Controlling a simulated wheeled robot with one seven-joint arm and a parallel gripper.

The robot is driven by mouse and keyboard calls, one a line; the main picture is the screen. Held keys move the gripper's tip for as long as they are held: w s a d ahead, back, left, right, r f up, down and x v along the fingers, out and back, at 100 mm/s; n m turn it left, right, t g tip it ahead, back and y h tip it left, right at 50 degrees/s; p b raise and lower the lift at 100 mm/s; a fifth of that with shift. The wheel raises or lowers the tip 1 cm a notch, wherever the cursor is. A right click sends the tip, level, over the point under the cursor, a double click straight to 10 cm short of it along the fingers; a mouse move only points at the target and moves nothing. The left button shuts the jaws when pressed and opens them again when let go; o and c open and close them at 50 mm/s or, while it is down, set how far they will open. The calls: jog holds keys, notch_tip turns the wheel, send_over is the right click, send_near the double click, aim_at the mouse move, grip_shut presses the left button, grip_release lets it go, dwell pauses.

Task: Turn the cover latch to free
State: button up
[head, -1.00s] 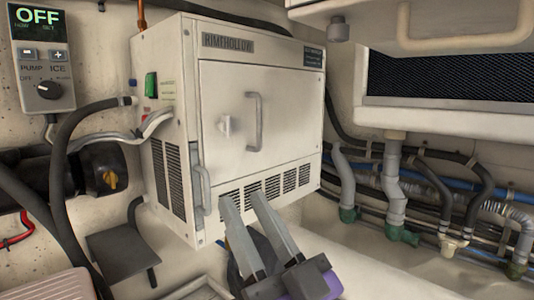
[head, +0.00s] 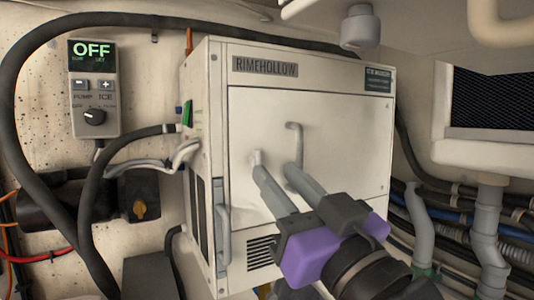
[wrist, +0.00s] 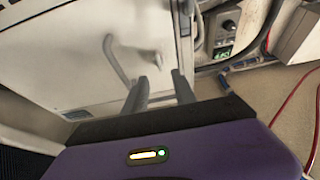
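The cover latch (head: 256,158) is a small pale knob on the front cover (head: 240,115) of the white RIMEHOLLOW box. In the head view its lower part is hidden behind the tip of my gripper's left finger. My gripper (head: 274,169) is open, its two grey fingers pointing at the cover. In the wrist view the latch (wrist: 150,58) shows just beyond the fingertips (wrist: 160,78), nearer the left one. I cannot tell whether a finger touches it. The latch's turn position is too small to read.
A grey bar handle (head: 293,143) stands out from the cover right of the latch, close to the right fingertip. Another grey handle (head: 222,238) is at the box's lower left edge. A control panel reading OFF (head: 93,88) and black hoses are at left. Pipes (head: 487,225) run at right.

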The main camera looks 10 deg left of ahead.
aim_at(259, 155)
jog(key=p+x, duration=0.1)
jog(key=x, duration=0.5)
grip_shut()
jog(key=shift+a, duration=0.1)
